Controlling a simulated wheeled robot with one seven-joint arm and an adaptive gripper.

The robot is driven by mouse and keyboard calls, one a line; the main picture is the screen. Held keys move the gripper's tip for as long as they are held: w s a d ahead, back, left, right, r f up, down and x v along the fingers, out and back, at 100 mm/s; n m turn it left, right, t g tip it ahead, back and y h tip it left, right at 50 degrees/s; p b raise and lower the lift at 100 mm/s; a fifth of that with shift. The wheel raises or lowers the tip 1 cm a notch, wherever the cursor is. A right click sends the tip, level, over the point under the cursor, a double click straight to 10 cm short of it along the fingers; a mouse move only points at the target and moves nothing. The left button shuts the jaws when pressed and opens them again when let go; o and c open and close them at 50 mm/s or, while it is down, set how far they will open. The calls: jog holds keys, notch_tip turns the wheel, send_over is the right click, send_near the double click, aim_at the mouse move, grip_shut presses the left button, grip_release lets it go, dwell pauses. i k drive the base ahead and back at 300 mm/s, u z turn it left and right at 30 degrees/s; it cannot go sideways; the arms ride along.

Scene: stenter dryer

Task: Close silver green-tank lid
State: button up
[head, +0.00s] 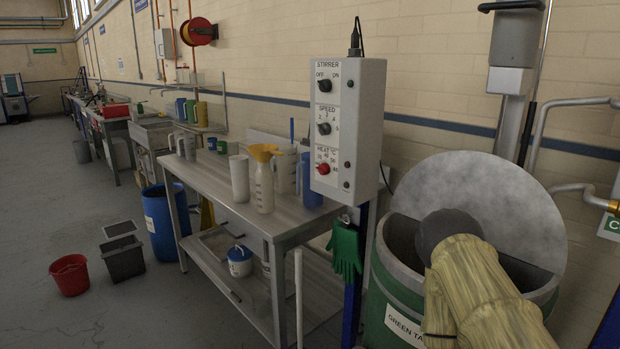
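The silver lid (492,205) is a large mottled grey disc at the right of the head view. It stands raised and tilted at the back of the green tank (386,292), whose mouth is open. The tank has a grey rim and a white label reading "GREEN TA…", the rest covered. A yellowish, sleeved shape with a dark round end, seemingly my arm, crosses in front of the tank and hides part of its mouth and the lid's lower edge. My gripper is not visible, and I cannot tell whether anything touches the lid.
A stirrer control box (347,128) stands left of the tank, with green gloves (346,252) below. A steel table (254,212) holds jugs and bottles. A grey post (511,100) and pipes rise behind the lid.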

aim_at(517, 215)
jog(key=z, duration=0.9)
jog(key=k, duration=0.6)
jog(key=z, duration=0.35)
jog(key=i, duration=1.05)
jog(key=u, duration=0.4)
